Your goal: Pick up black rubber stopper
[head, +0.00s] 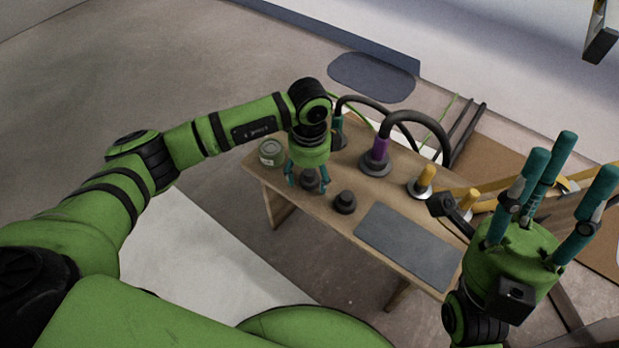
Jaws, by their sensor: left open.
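A black rubber stopper (345,202), squat with a stepped shape, stands on the wooden bench (331,220). A second dark, similar piece (310,178) stands to its left, partly hidden by my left gripper (308,186). My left gripper points down with its teal fingers open, above or around that second piece. I cannot tell whether the fingers touch it. My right gripper (567,162) is open and empty, with its teal fingers pointing up, at the right of the bench.
A green tin (271,152) stands at the bench's left corner. A grey mat (408,245) covers the right front. Hoses and planks lie beyond the bench.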

